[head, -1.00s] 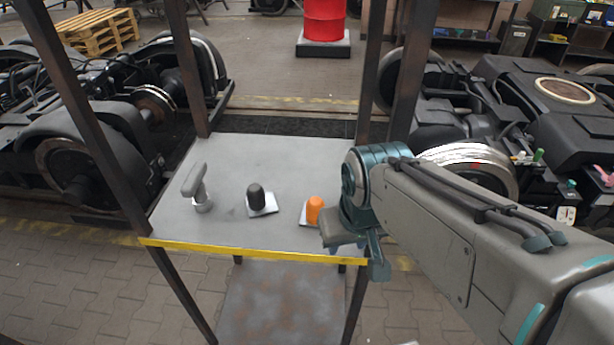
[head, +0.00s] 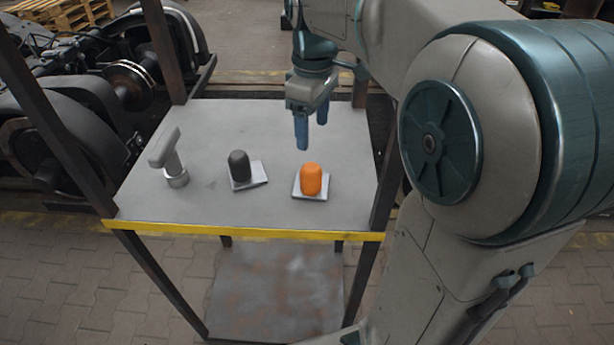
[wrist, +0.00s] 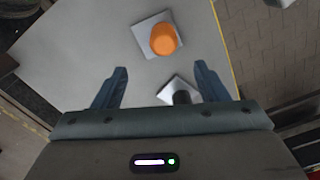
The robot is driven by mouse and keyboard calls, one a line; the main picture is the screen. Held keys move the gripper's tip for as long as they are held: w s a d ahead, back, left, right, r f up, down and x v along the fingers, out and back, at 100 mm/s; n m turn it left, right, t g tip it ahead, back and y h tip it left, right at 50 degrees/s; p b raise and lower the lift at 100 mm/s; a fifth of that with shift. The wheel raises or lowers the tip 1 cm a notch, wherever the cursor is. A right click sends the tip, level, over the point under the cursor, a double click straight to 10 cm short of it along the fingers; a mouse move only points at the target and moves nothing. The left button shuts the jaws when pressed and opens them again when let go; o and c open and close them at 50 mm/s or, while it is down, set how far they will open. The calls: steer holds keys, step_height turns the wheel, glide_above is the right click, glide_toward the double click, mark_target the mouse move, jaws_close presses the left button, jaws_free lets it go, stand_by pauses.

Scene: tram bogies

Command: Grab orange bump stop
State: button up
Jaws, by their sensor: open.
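The orange bump stop (head: 311,179) is a rounded orange block on a light square plate (head: 299,195), on the grey table top (head: 220,125) near its yellow front edge. It also shows in the wrist view (wrist: 164,39), beyond my fingertips. My gripper (head: 311,132) points down above the table, behind the orange bump stop in the head view, with its blue fingers apart and nothing between them. The wrist view shows both fingers of my gripper (wrist: 161,78) spread and clear of the bump stop.
A dark grey bump stop (head: 239,166) on a similar plate stands left of the orange one. A grey T-shaped piece (head: 172,157) stands farther left. Dark posts (head: 75,130) rise at the table's corners. Bare table lies behind the pieces.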

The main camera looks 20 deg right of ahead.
mark_target(310, 166)
step_height(310, 166, down, 7)
steer(key=shift+f+b, duration=0.1)
steer(key=shift+b, duration=0.3)
steer(key=shift+s+a+f, duration=0.1)
steer(key=shift+a+f, duration=0.05)
steer(key=shift+f, duration=1.2)
steer(key=shift+s+a+f, duration=0.1)
steer(key=shift+f, duration=1.25)
steer(key=c, duration=1.2)
